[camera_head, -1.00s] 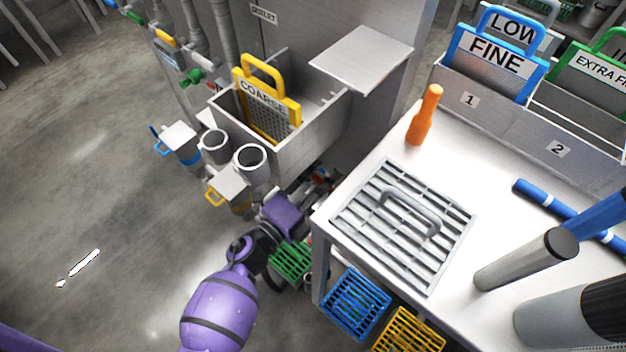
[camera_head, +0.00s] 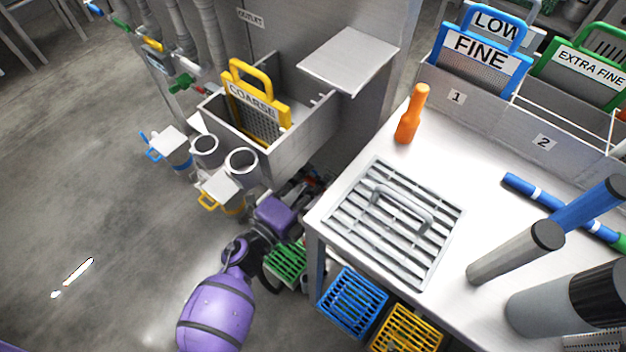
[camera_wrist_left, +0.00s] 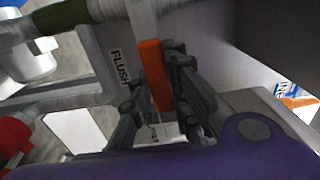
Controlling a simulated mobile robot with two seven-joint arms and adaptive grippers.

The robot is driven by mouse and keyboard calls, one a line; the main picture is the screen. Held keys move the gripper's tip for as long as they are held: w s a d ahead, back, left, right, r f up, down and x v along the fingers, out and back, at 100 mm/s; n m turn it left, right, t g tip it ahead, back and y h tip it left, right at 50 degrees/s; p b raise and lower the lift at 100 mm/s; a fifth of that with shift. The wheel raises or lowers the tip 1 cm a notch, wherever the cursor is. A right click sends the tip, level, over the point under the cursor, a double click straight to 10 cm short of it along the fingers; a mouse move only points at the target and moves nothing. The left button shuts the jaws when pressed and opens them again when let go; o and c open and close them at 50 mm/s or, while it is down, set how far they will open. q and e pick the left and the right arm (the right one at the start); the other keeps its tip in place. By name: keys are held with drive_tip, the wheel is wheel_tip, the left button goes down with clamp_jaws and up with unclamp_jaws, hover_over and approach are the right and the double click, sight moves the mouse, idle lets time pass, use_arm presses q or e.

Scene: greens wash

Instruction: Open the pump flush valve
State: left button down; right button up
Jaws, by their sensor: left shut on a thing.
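In the left wrist view an orange-red lever handle (camera_wrist_left: 154,76) stands beside a white FLUSH label (camera_wrist_left: 121,67). The two dark fingers of my left gripper (camera_wrist_left: 160,98) are shut on this handle, one on each side of it. In the head view my purple left arm reaches up from the bottom, and my left gripper (camera_head: 308,188) is low beside the tank, next to the table's left edge. The valve's body is mostly hidden there by the gripper and the tank. My right gripper is not in view.
A steel tank (camera_head: 292,150) holds a yellow COARSE screen (camera_head: 253,101). The steel table (camera_head: 350,165) at right carries a grate (camera_head: 365,240), an orange bottle-shaped thing (camera_head: 411,115) and cylinders. Blue (camera_head: 352,302) and yellow baskets sit below its edge. The floor at left is mostly clear.

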sight(309, 177)
use_arm(q)
drive_tip(key=shift+w+a+r+n+p, duration=0.1)
drive_tip(key=shift+r+n+p, duration=0.8)
drive_tip(key=shift+p, duration=0.2)
drive_tip(key=shift+w+a+r+n+p, duration=0.1)
drive_tip(key=shift+r+n+p, duration=0.35)
drive_tip(key=shift+n+p, duration=0.3)
drive_tip(key=shift+w+a+r+n+p, duration=0.15)
drive_tip(key=shift+a+r+n+p, duration=0.1)
drive_tip(key=shift+r+n+p, duration=0.5)
drive_tip(key=shift+w+a+r+n+p, duration=0.1)
drive_tip(key=shift+a+n+p, duration=0.1)
drive_tip(key=shift+n+p, duration=0.55)
drive_tip(key=shift+n, duration=0.25)
drive_tip(key=c, duration=1.6)
unclamp_jaws()
drive_tip(key=shift+c, duration=0.2)
